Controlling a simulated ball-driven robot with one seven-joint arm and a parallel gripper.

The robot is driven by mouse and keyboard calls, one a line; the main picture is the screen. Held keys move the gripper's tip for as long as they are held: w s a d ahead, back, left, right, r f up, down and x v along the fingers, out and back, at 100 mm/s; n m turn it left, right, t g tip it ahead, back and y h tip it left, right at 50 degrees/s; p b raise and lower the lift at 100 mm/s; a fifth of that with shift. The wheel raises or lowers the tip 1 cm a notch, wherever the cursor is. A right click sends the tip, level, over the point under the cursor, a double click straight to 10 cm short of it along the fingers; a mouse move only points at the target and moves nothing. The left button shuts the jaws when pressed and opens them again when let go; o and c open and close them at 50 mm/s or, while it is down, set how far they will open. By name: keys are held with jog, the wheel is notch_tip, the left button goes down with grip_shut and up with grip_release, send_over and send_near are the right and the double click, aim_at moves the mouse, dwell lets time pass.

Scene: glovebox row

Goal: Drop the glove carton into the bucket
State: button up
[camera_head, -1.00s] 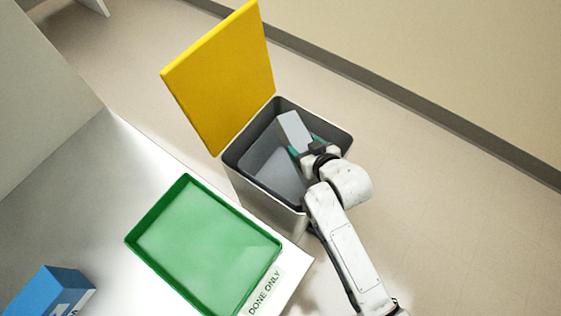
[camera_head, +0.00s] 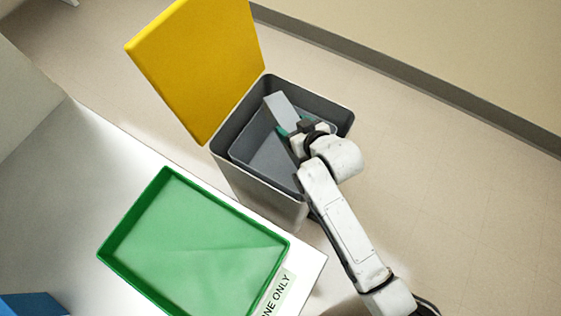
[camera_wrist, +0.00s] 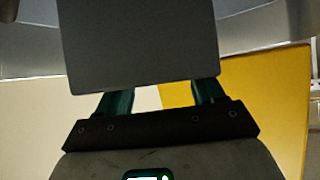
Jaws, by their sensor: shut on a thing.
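The glove carton (camera_head: 279,107) is a plain grey box in my gripper (camera_head: 291,127). In the wrist view the carton (camera_wrist: 140,45) fills the upper middle, between the teal fingers of my gripper (camera_wrist: 160,95), which are shut on it. In the head view the carton is tilted and lies over the mouth of the bucket (camera_head: 250,186), a grey square bin. I cannot tell how far it reaches below the rim. A blue-grey inner tub (camera_head: 262,150) shows inside the bucket. My gripper and wrist hide the bucket's right part.
The bucket's yellow lid (camera_head: 200,70) stands open at the upper left. A blue box (camera_head: 30,305) is at the lower left. A wall runs behind the bucket.

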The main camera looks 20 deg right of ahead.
jog(key=shift+f, duration=0.1)
jog(key=o, duration=1.1)
jog(key=p+v, duration=0.2)
jog(key=v, duration=0.9)
jog(key=shift+p, duration=0.35)
jog(key=shift+w, duration=0.1)
